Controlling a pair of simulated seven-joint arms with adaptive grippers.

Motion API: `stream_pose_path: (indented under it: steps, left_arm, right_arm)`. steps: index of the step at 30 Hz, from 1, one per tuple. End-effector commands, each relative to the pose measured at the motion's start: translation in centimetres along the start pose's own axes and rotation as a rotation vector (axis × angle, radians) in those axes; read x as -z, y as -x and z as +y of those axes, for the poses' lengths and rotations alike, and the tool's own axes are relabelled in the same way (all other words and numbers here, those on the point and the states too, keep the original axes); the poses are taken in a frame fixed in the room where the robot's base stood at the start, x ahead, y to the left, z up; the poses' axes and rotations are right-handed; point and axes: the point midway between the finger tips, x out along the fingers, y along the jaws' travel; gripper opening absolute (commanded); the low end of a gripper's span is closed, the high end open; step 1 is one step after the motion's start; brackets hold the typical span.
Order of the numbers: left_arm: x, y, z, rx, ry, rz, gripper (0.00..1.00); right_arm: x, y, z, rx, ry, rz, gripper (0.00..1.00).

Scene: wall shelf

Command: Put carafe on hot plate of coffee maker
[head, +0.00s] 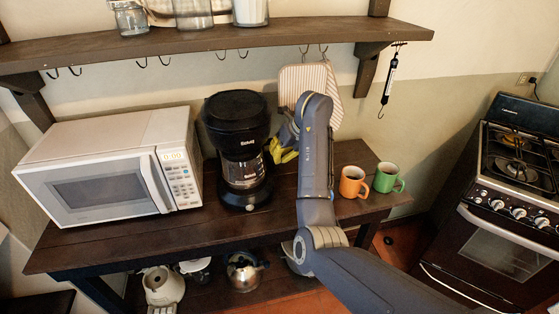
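The black coffee maker (237,125) stands on the dark wooden table, right of the microwave. The glass carafe (244,172) shows low in the coffee maker's front, above the base. I cannot tell whether it rests flat on the hot plate (243,196), which is mostly hidden. My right arm reaches up from the bottom right. Its gripper (276,150) is small and partly hidden beside the coffee maker's right side, near the carafe. I cannot make out its fingers or whether they touch the carafe. My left gripper is not in view.
A white microwave (110,165) stands at left. An orange mug (352,182) and a green mug (387,178) stand at right. A wall shelf (210,42) with hooks hangs above. A stove (505,195) stands at far right.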

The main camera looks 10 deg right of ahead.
Motion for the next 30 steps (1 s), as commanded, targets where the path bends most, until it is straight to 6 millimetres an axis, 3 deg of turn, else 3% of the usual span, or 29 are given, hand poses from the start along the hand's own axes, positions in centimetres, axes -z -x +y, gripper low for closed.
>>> stream_pose_path:
  steps: [6, 20, 27, 30]
  left_arm:
    - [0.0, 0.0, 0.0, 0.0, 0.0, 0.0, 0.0]
    - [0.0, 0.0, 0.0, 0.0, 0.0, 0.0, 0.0]
    - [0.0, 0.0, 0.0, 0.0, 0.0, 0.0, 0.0]
    - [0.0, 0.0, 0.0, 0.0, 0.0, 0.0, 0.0]
  right_arm:
    - [0.4, -1.1, -0.3, -0.002, 0.001, -0.004, 0.0]
    - [0.6, -1.4, -0.3, -0.003, 0.001, -0.003, 0.0]
    - [0.7, -1.5, -0.5, 0.0, 0.001, 0.0, 0.27]
    - [0.7, -1.5, -0.5, 0.0, 0.001, 0.0, 0.27]
